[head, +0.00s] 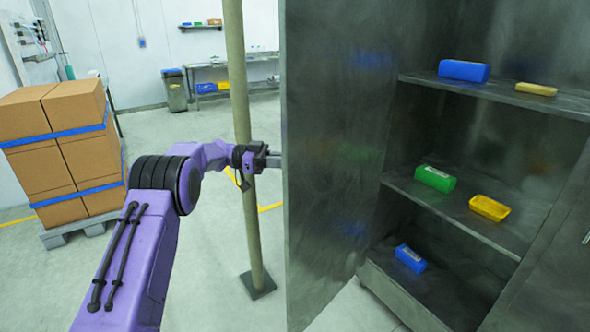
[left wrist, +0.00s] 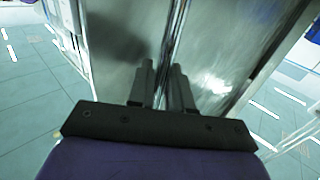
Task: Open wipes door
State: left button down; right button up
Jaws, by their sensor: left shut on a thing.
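The wipes door (head: 330,150) is a tall grey metal panel, standing swung open at the left of the cabinet (head: 450,225). Its inside face shows in the head view, and the shelves behind are exposed. My left gripper (head: 272,160) is at the door's outer left side at mid height, its fingertips partly hidden behind the door. In the left wrist view, the two dark fingers (left wrist: 160,85) are close together against the metal door (left wrist: 118,45), shut on it. Exactly which part they hold, edge or handle, cannot be made out. My right gripper is not in view.
Shelves hold a blue pack (head: 464,70), a tan block (head: 536,89), a green pack (head: 436,178), a yellow tray (head: 490,208) and a lower blue pack (head: 410,258). A post (head: 245,120) stands close behind my left wrist. Stacked cartons (head: 65,150) stand left.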

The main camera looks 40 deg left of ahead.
pick_arm(q)
jog(key=shift+w+a, duration=0.1)
jog(key=shift+a, duration=0.4)
jog(key=c, duration=1.2)
grip_release()
jog(key=shift+a, duration=0.15)
jog(key=b+v, duration=0.2)
jog(key=v, duration=0.8)
jog(key=shift+a, duration=0.1)
